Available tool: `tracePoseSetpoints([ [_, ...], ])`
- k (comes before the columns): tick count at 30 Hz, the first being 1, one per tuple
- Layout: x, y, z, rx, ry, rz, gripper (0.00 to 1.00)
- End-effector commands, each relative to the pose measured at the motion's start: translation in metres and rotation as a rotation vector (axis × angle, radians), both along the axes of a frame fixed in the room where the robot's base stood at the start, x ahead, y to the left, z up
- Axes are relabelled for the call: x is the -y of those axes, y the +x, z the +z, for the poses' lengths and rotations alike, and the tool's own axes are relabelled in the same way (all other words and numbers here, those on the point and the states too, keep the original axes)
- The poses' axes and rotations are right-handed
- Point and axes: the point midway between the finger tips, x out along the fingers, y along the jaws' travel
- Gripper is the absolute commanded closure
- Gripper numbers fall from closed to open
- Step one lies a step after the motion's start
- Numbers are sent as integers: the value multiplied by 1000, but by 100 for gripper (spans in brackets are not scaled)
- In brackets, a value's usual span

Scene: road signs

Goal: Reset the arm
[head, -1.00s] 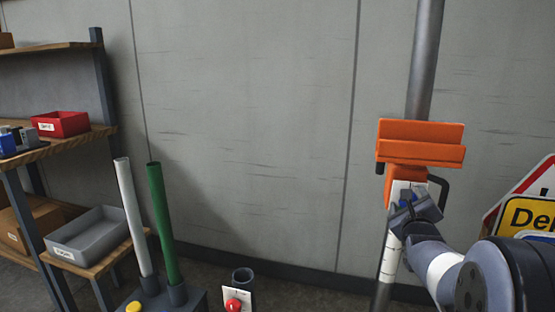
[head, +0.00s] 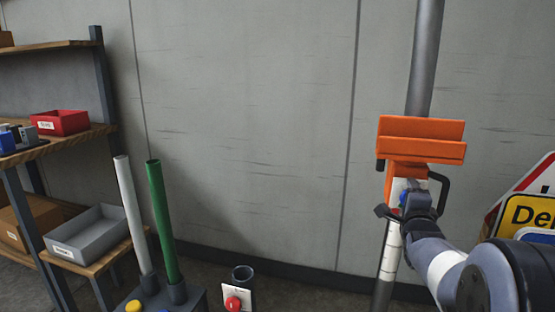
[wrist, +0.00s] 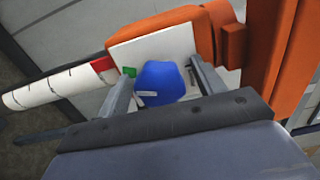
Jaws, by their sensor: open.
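My gripper (head: 408,212) is at the right of the head view, in front of an orange fixture (head: 420,139) on a grey vertical pole (head: 425,60). In the wrist view my gripper (wrist: 158,85) is open, with one finger on each side of a blue knob (wrist: 162,82). The knob sits on a white plate (wrist: 125,52) on the orange fixture. Whether the fingers touch the knob cannot be told. In the head view the gripper hides most of the plate and knob.
A black handle (head: 441,190) juts from the fixture's right side. Road signs (head: 530,215) stand at the far right. At left are a shelf with a red bin (head: 60,123) and a grey bin (head: 88,234), and white (head: 133,215) and green (head: 163,220) tubes. The wall between is clear.

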Motion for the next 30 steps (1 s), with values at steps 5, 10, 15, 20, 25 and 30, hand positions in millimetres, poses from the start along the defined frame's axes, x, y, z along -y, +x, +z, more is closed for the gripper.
tracePoseSetpoints([
  [5,0,0,0,-40,-140,0,35],
  [10,0,0,0,-78,-273,0,35],
  [15,0,0,0,-117,-407,0,35],
  [20,0,0,0,-154,-533,0,35],
  [25,0,0,-1,-192,-664,0,35],
  [30,0,0,-1,-225,-774,1,35],
])
